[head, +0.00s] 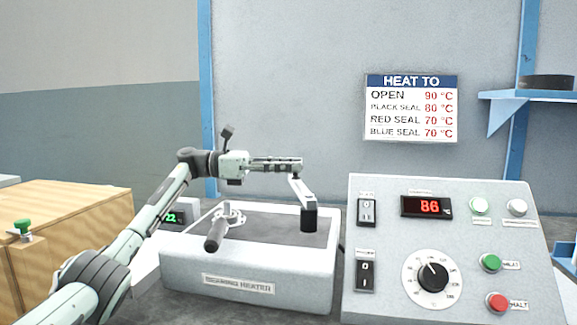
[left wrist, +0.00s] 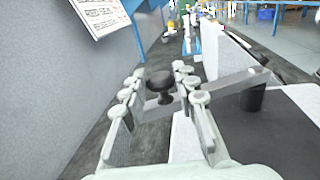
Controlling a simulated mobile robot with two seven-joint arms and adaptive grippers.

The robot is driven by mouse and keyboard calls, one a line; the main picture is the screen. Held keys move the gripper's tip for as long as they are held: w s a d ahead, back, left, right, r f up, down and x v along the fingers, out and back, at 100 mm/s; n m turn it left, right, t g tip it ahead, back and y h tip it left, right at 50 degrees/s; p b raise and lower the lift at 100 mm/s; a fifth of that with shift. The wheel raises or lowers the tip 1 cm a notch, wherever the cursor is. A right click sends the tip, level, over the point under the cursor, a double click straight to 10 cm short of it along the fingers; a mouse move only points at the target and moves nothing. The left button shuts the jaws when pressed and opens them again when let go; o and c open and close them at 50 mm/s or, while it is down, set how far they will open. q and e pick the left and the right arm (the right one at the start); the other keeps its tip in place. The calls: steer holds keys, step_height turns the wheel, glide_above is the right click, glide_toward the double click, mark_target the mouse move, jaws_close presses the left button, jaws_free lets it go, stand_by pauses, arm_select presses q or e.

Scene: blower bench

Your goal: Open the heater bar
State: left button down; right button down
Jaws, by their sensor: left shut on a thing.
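The white heater (head: 245,275) is a low box with a dark top plate. The heater bar (head: 302,191) is a pale lever at its right rear, joined to a dark upright cylinder (head: 309,219). In the left wrist view the bar (left wrist: 222,91) runs from that cylinder to a black knob (left wrist: 160,81). My left gripper (head: 300,163) is at the bar's upper end, above the heater's back edge. My right gripper is out of view.
A control panel (head: 455,210) at right has a red display (head: 428,206) reading 86. The wall sign (head: 411,107) lists OPEN at 90 °C. A wooden box (head: 75,215) is at left, near a small green display (head: 170,217).

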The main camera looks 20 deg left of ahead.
arm_select(q)
steer(key=c, duration=1.2)
jaws_free()
steer(key=shift+o, duration=0.2)
steer(key=v, duration=1.1)
steer(key=shift+s+a, duration=0.1)
steer(key=shift+a, duration=0.2)
steer(key=shift+s+a, duration=0.1)
steer(key=shift+a, duration=0.1)
